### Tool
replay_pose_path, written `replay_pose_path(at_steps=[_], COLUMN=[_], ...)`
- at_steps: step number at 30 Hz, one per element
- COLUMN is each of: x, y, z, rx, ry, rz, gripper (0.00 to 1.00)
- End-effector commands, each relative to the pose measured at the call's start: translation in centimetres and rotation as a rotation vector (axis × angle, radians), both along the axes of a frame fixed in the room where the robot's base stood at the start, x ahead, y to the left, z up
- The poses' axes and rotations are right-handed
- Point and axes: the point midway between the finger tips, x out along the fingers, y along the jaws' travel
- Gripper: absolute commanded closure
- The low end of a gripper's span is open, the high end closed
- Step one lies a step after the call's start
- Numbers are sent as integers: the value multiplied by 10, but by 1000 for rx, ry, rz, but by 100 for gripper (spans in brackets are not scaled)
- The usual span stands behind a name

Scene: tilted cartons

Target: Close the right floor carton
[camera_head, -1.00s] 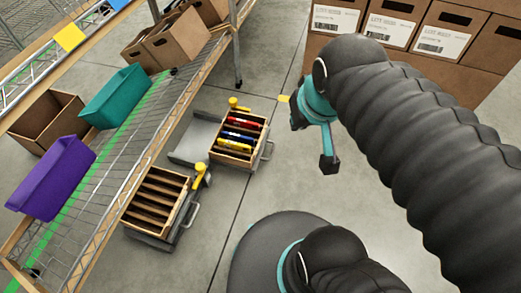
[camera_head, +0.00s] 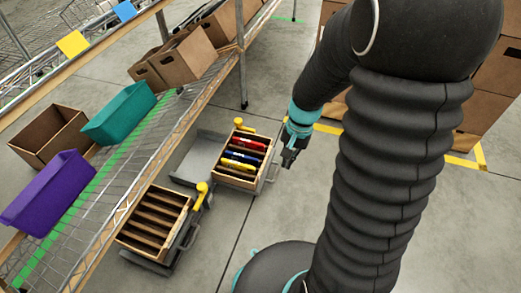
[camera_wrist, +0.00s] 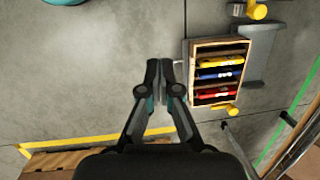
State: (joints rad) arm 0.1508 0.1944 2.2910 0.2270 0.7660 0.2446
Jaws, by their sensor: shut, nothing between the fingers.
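The right floor carton shows as a wooden crate (camera_head: 236,181) with its top open, in the middle of the head view. Red, blue and yellow items lie across it. In the wrist view the same crate (camera_wrist: 191,76) stands right of the fingers. My gripper (camera_head: 289,158) is just right of the crate in the head view, apart from it in the picture. In the wrist view my gripper (camera_wrist: 160,68) is shut and empty, its tips left of the crate. Their height above the floor is unclear.
A second, slatted wooden crate (camera_head: 138,246) stands at lower left with a yellow knob. A wire shelf (camera_head: 130,165) holds purple (camera_head: 50,195) and teal (camera_head: 118,115) bins and brown cartons. Brown boxes stand behind my arm. Grey floor lies right of the crate.

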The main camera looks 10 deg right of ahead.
Motion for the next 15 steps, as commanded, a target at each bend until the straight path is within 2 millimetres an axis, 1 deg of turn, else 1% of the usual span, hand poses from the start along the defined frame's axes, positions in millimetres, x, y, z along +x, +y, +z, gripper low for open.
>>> replay_pose_path(at_steps=[1,5,6,9,15], x=[6,25,30,43,68], y=[-1,-4,-5,-7,-12], z=[-20,-62,-75,-105,-153], rx=[11,28,31,37,37], ry=[28,81,97,129,171], rz=[-59,-239,-300,-451,-747], gripper=[100,100,100,100,100])
